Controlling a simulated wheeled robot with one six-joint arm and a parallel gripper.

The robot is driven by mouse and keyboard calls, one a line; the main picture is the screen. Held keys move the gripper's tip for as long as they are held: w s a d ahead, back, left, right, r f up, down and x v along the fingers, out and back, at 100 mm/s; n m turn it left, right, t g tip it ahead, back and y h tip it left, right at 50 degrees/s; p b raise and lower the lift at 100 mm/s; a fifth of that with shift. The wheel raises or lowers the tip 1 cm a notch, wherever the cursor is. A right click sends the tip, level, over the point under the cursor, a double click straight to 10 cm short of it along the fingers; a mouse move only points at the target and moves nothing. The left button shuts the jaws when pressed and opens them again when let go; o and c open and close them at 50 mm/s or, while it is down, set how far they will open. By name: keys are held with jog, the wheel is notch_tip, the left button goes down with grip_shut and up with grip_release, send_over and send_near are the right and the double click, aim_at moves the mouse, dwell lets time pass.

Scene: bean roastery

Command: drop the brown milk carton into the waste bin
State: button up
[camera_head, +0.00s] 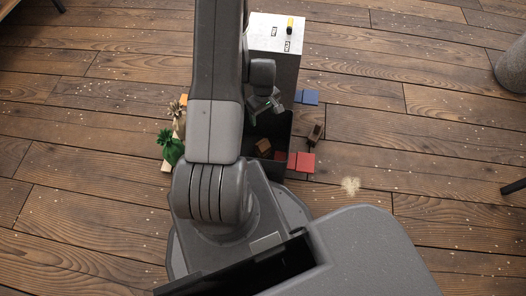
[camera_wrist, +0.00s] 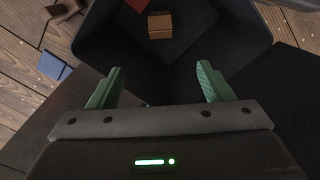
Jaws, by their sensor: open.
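A small brown carton (camera_head: 263,147) lies inside the dark open waste bin (camera_head: 284,124). In the wrist view the brown carton (camera_wrist: 160,29) rests on the bin's inside, beyond my fingertips and apart from them. The bin's dark wall (camera_wrist: 95,38) surrounds it in that view. My gripper (camera_wrist: 160,76) is open, with its two green fingers apart and nothing between them. In the head view my gripper (camera_head: 271,104) is over the bin, partly hidden by my arm.
A darker brown object (camera_head: 315,134) stands on the floor right of the bin. Red (camera_head: 305,162) and blue (camera_head: 308,97) flat pieces lie beside it. A pale-topped box (camera_head: 273,33) stands behind. A green plant (camera_head: 171,149) and a tan sack (camera_head: 177,111) are left. Right floor is mostly clear.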

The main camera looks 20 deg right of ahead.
notch_tip(320, 180, up, 12)
jog(key=p, duration=0.2)
jog(key=shift+r+p, duration=0.15)
jog(key=shift+p, duration=0.15)
notch_tip(320, 180, down, 10)
jog(key=b, duration=0.1)
jog(key=shift+f, duration=0.2)
dwell(0.6)
jog(key=shift+f+b, duration=0.1)
jog(key=shift+b, duration=0.2)
